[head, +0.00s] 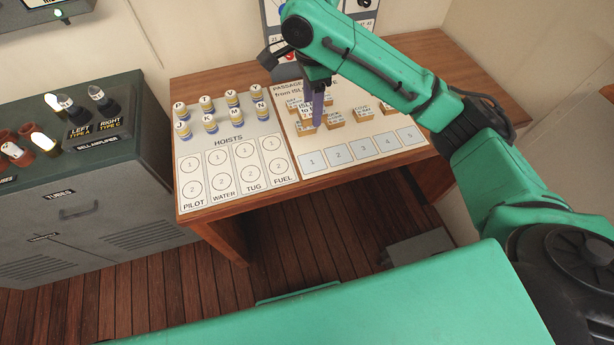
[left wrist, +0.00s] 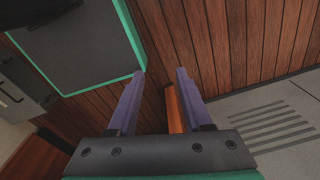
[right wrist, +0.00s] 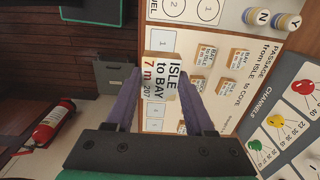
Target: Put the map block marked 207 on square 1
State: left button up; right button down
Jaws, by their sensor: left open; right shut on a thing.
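My right gripper (head: 317,112) is shut on a white-topped block (right wrist: 161,82), which reads "ISLE to BAY 7 m 207" in the right wrist view. In the head view the block (head: 304,109) is partly hidden by the gripper and overlaps the group of other blocks; its height above the board is hard to tell. Square 1 (head: 312,162) is the leftmost of the numbered squares along the board's front edge and looks empty. It also shows in the right wrist view (right wrist: 163,41), just beyond the held block. My left gripper (left wrist: 161,74) is open and empty above the floor, away from the table.
Several similar map blocks (head: 362,114) stand on the passage board behind the squares. The hoists board (head: 238,142) with several lettered pieces lies to the left. Squares 2 (head: 338,155) to 5 look empty. A fire extinguisher (right wrist: 55,124) stands off the table.

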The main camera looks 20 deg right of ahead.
notch_tip(320, 180, down, 10)
jog(key=w+d+b, duration=0.1)
jog(key=w, duration=0.1)
send_over(312, 162)
jog(key=f, duration=0.6)
jog(key=shift+s+f, duration=0.15)
jog(key=shift+s, duration=0.1)
jog(key=f, duration=0.3)
jog(key=shift+w+d+p, duration=0.1)
jog(key=shift+w+p, duration=0.1)
jog(key=shift+p, duration=0.15)
jog(key=shift+f, duration=0.15)
pick_arm(q)
jog(key=w, duration=0.1)
jog(key=w+d, duration=0.1)
jog(key=w, duration=0.1)
jog(key=shift+d+f, duration=0.25)
jog(key=shift+d, duration=0.15)
pick_arm(e)
jog(key=shift+c, duration=1.3)
grip_release()
